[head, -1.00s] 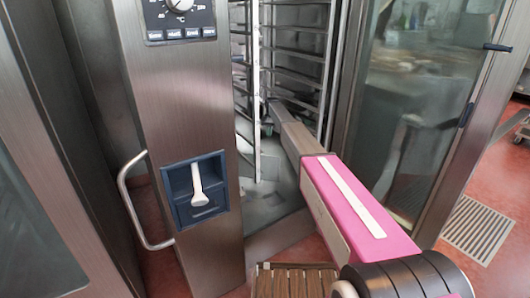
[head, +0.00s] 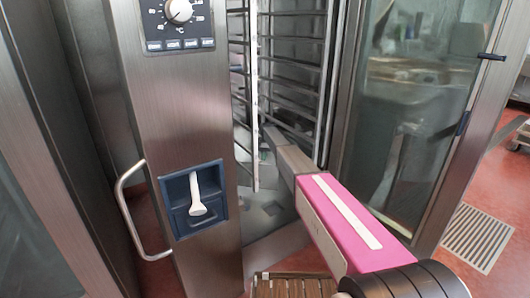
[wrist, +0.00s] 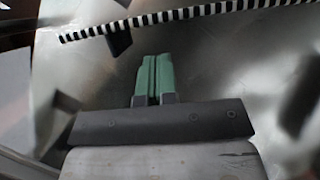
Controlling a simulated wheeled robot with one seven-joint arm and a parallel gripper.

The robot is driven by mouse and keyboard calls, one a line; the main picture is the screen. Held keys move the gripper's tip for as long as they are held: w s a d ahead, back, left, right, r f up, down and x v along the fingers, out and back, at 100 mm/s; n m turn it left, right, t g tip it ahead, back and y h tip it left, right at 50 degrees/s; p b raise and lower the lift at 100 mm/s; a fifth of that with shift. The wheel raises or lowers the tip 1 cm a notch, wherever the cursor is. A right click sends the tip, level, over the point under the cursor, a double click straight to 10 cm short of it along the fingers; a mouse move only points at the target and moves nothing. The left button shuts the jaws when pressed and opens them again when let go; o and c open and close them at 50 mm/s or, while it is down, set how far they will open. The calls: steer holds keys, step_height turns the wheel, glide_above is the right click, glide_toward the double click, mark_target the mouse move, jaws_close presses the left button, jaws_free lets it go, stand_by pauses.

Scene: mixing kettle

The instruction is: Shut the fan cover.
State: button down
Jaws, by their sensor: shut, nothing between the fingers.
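A pale upright panel edge (head: 254,100), which looks like the fan cover standing ajar, shows nearly edge-on inside the steel oven cabinet in the head view. Its face and hinge are hidden. My arm reaches into the cabinet to the right of this edge, and my gripper is out of sight there in the head view. In the wrist view my gripper (wrist: 153,79) has its green fingers together and empty. Beyond it is a blurred grey metal surface (wrist: 215,65) with a black-and-white slotted strip (wrist: 180,16) across the top. I cannot tell whether the fingers touch it.
Rack rails (head: 292,70) line the cabinet's back. A glass door (head: 410,120) stands open on the right. On the left is the steel control column (head: 185,115) with a dial (head: 179,10), a blue recessed latch (head: 194,198) and a bar handle (head: 125,210). A floor drain (head: 480,237) lies right.

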steer(key=shift+s+a, duration=0.2)
steer(key=shift+s, duration=1)
